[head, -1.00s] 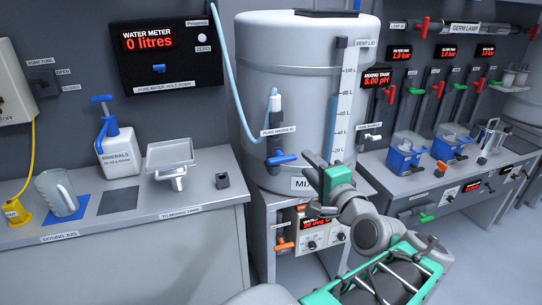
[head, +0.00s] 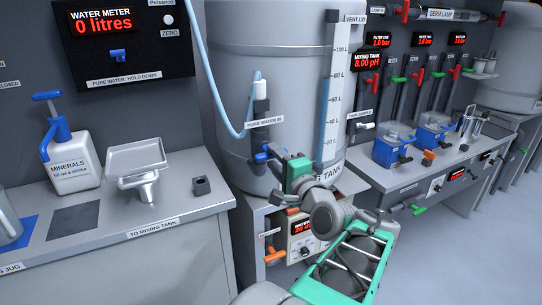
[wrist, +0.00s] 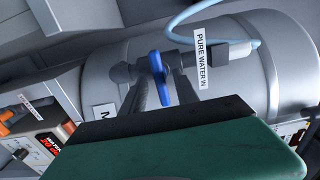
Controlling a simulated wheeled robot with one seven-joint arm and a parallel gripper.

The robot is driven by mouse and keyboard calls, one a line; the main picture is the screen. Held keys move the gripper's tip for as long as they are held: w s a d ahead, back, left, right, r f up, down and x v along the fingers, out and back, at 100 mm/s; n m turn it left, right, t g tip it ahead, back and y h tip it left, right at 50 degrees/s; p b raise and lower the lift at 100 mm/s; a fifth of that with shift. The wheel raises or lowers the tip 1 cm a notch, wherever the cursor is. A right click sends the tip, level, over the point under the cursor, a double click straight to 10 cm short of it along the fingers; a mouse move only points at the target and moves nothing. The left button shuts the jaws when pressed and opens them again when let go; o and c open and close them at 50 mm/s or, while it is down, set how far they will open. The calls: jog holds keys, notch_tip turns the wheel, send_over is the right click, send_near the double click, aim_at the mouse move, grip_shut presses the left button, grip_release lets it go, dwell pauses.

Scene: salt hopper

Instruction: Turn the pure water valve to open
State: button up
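The pure water valve's blue handle (head: 262,157) is at the lower front of the big grey tank (head: 225,90), under the PURE WATER IN label (head: 265,121). In the wrist view the blue handle (wrist: 158,78) lies across its grey pipe. My gripper (head: 275,153) is at the handle in the head view and partly covers it. In the wrist view my gripper's two dark fingers (wrist: 160,92) are apart, one on each side of the handle, with gaps visible. I cannot tell whether a finger touches it.
A water meter panel (head: 120,75) reads 0 litres and has its own blue lever. A counter (head: 110,225) at left holds a minerals bottle (head: 72,160) and a grey funnel tray (head: 138,165). A temperature box (head: 305,233) with an orange-handled valve (head: 274,255) sits below the tank.

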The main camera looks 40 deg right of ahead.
jog(key=shift+x, duration=1.2)
jog(key=shift+s, duration=0.1)
grip_shut()
